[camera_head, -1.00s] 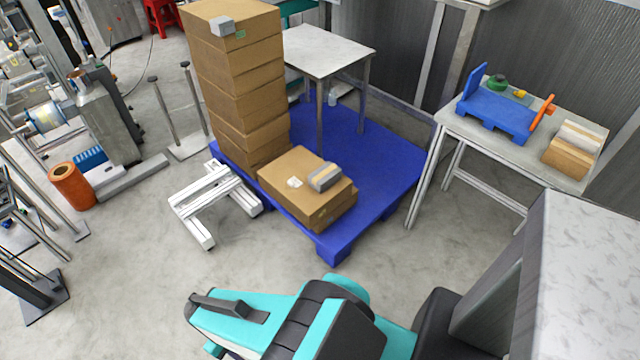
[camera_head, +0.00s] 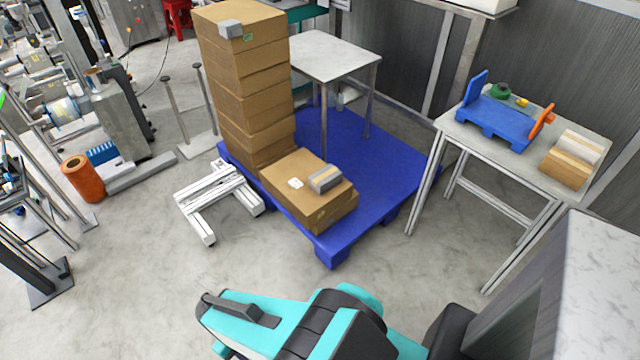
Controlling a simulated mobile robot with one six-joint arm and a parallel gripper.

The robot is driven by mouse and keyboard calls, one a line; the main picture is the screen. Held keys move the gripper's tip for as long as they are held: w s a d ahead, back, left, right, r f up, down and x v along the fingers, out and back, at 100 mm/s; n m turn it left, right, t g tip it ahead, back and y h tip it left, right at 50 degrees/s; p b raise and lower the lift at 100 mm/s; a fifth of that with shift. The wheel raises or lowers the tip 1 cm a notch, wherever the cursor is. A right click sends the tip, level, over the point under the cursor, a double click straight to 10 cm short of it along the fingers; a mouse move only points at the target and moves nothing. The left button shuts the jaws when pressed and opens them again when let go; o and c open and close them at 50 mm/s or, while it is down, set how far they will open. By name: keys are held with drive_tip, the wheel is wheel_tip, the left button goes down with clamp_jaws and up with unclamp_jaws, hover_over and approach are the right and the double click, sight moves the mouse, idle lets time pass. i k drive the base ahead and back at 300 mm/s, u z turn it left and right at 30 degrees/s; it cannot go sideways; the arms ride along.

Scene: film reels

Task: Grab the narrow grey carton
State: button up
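Two small grey boxes are in view, and I cannot tell for sure which is the narrow grey carton. One grey box with a tan band (camera_head: 325,179) lies on top of a low brown carton (camera_head: 309,200) at the front of the blue pallet. A smaller plain grey box (camera_head: 230,29) sits on top of the tall stack of brown cartons (camera_head: 246,85). My teal and black arm shows at the bottom of the view, well apart from both boxes. My gripper's fingers cannot be made out.
The blue pallet (camera_head: 378,160) has bare room at its right. A white metal frame (camera_head: 217,195) stands at its front left. A grey table (camera_head: 330,55) stands behind. A side table (camera_head: 470,128) at right holds a blue rack. The floor in front of the pallet is clear.

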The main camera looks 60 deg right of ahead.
sight(325, 179)
drive_tip(key=z, duration=0.1)
drive_tip(key=i, duration=0.95)
drive_tip(key=u, duration=0.05)
